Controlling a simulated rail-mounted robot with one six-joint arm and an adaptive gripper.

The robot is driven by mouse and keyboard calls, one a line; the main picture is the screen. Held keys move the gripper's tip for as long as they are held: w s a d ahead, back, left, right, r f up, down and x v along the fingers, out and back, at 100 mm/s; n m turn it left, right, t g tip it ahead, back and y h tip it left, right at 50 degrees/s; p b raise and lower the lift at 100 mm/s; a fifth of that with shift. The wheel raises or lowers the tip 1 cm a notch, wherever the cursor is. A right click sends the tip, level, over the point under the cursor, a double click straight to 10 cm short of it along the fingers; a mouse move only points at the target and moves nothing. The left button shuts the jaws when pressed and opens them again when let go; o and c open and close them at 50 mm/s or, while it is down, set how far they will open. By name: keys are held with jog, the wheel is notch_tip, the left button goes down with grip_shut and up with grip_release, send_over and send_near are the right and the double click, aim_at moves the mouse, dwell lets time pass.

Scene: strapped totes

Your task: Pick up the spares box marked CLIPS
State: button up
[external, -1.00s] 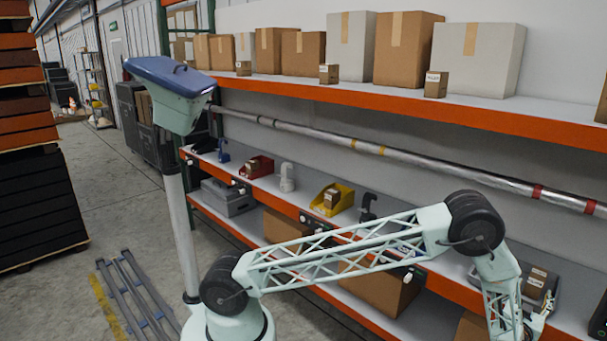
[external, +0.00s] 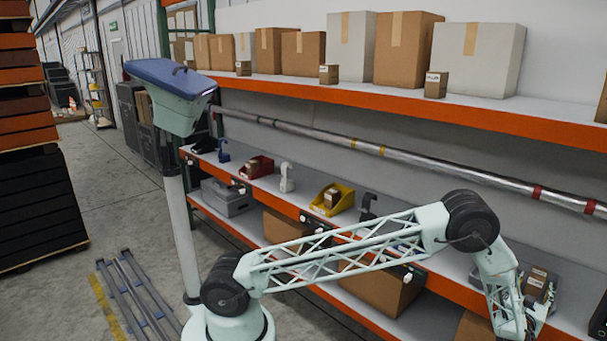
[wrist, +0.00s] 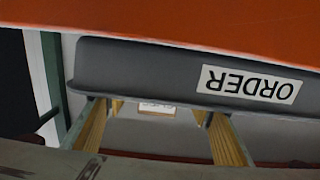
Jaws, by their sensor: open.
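I cannot read the word CLIPS in either view. Several small brown boxes with white labels show in the external view: one in the yellow bin (external: 331,199), one at the red bin (external: 265,167), and one at the grey tote (external: 552,300) on the right, near my wrist. In the wrist view a grey tote (wrist: 150,68) carries an upside-down ORDER label (wrist: 249,86). My gripper (wrist: 153,108) is open, with its two yellow-striped fingers apart below the tote wall. A small white-labelled patch (wrist: 157,108) shows between them; I cannot tell what it belongs to.
An orange shelf edge (wrist: 200,18) crosses the top of the wrist view. In the external view a long metal pipe (external: 400,155) runs between the shelves. Larger cartons (external: 405,48) and small labelled boxes (external: 436,84) stand on the upper shelf. A white fitting (external: 287,178) stands between the bins.

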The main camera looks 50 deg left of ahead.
jog(key=shift+w+a, duration=0.1)
jog(key=shift+w, duration=1.1)
jog(key=shift+c, duration=0.8)
jog(key=c, duration=0.9)
